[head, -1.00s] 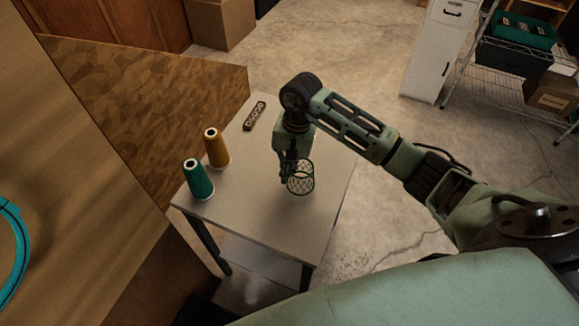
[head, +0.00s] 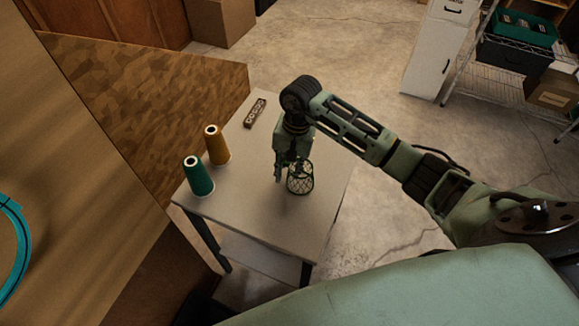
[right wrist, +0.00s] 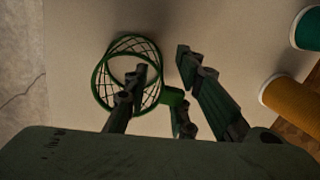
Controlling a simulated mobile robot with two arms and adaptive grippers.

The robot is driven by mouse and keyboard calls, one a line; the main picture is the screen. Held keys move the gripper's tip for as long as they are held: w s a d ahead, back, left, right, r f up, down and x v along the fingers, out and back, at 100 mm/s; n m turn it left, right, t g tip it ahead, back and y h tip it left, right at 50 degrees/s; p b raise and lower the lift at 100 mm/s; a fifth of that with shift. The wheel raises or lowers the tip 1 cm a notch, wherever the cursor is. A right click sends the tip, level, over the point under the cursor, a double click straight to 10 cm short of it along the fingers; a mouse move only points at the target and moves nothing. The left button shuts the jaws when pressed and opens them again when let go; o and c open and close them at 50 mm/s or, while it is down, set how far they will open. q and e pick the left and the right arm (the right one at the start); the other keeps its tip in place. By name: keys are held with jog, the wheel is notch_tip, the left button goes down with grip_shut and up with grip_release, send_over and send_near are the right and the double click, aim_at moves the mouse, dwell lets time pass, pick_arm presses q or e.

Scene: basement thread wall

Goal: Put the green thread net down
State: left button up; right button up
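The green thread net (head: 300,178) is a small open mesh basket. It appears to stand upright on the small table (head: 262,222), near its right edge. My right gripper (head: 283,172) is at its left side in the head view. In the right wrist view the net's ring (right wrist: 98,88) and a green tab (right wrist: 173,97) show. The spread fingers of the gripper (right wrist: 160,72) are apart, one overlapping the net's mesh, with the tab in the gap between them. The grip looks released. My left gripper is not in view.
A teal thread cone (head: 198,178) and an orange thread cone (head: 217,147) stand on the table's left side. A dark strip with several round marks (head: 255,113) lies at the back. The table's front part is clear. A patterned panel (head: 150,95) borders the left.

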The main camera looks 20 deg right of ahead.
jog(key=shift+r, duration=0.25)
notch_tip(320, 180, up, 12)
jog(key=d+b, duration=0.1)
jog(key=b, duration=0.1)
jog(key=shift+d+f+b, duration=0.2)
jog(key=shift+b, duration=0.1)
